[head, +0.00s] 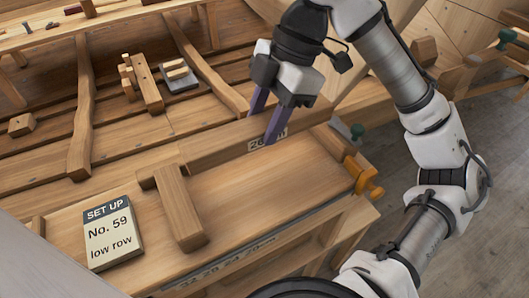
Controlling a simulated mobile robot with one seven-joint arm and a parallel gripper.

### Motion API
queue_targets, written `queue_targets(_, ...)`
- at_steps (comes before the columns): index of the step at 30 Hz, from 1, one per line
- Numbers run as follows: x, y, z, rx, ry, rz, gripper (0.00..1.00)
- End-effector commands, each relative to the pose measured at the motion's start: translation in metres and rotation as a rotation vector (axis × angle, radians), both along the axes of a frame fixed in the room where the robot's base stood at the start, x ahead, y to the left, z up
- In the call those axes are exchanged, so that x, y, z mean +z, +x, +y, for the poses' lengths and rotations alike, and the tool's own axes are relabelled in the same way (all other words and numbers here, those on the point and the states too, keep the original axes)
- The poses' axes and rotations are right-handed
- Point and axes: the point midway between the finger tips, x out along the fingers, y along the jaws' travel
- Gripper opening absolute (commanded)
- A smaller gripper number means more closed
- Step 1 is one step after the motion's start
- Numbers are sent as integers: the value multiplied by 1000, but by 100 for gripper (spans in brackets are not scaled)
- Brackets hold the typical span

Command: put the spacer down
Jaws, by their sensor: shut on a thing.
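The bar lies lengthwise along the far side of the bench top (262,185). I cannot tell whether it touches the wood below. Its left end is close to a wooden T-shaped piece (182,208) on the bench.
A card (110,234) reading "SET UP No. 59 low row" is at the left. The bench front edge (225,262) carries size numbers in mm. An orange clamp (364,178) is at the right end. Ribbed hull planking (120,130) lies behind. The bench right of the T-shaped piece is clear.

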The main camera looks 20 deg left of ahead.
Motion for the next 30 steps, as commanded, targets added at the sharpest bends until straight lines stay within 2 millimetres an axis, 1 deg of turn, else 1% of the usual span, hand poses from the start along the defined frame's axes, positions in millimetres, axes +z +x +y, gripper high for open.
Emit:
queue_targets(1, -12, -1, 0, 1, 3, 4, 5)
queue_targets(3, -27, -1, 0, 0, 2, 4, 5)
queue_targets(6, -43, -1, 0, 1, 2, 2, 5)
queue_targets(14, -63, 0, 0, 0, 1, 0, 5)
queue_targets(19, -87, -1, 0, 0, 1, 2, 5)
queue_targets(21, -92, -1, 0, 0, 2, 1, 5)
queue_targets(30, -95, 0, 0, 0, 1, -1, 5)
